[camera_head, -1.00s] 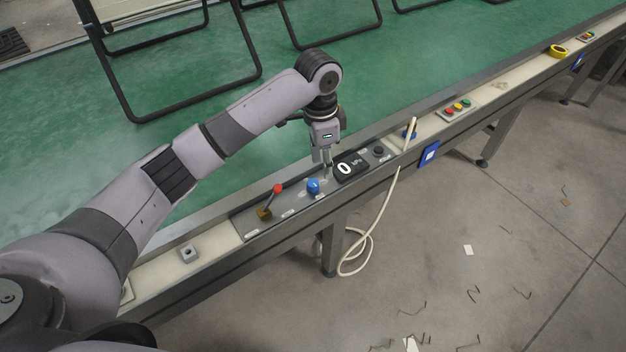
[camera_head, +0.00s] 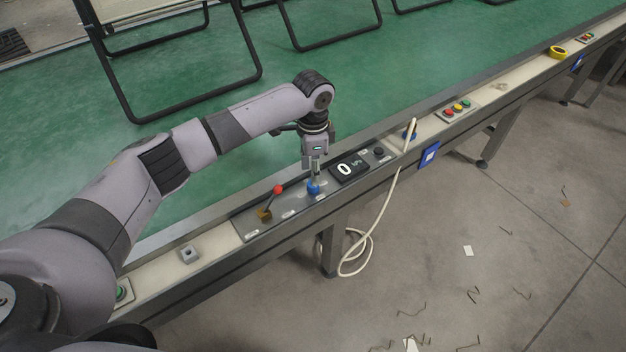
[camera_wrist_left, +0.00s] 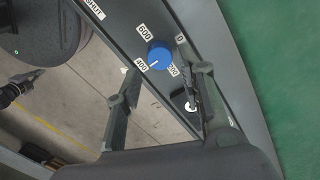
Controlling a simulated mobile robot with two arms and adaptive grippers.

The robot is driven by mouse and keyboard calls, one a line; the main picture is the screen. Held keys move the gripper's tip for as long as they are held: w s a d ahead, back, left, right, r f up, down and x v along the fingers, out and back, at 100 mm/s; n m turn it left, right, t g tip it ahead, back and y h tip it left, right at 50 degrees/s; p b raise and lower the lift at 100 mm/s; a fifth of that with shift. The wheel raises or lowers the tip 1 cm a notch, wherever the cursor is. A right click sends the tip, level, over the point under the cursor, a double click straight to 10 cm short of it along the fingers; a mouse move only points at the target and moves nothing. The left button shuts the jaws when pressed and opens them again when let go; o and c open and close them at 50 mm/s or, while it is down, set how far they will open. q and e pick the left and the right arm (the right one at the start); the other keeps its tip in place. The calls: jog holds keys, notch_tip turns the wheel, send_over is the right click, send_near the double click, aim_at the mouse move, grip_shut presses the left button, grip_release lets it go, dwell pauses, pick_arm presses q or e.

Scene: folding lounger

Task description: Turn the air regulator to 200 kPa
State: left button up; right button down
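The air regulator is a blue knob (camera_head: 313,187) on the grey control panel along the conveyor's edge. In the left wrist view the blue knob (camera_wrist_left: 159,55) has labels 0, 200, 400 and 600 around it. My left gripper (camera_head: 314,178) points down just above the knob in the head view. In the left wrist view its two fingers (camera_wrist_left: 160,95) are spread apart, and the knob shows beyond their tips. Contact with the knob cannot be told.
A lever with a red ball (camera_head: 278,189) stands left of the knob. A black knob (camera_head: 379,151) sits right of the display. A pale cable (camera_head: 381,208) hangs over the edge. Black lounger frames (camera_head: 185,105) stand on the green belt (camera_head: 290,90).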

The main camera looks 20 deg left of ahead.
pick_arm(q)
notch_tip(320, 180, down, 5)
jog(key=shift+r, duration=0.1)
dwell(0.3)
grip_shut()
dwell(0.4)
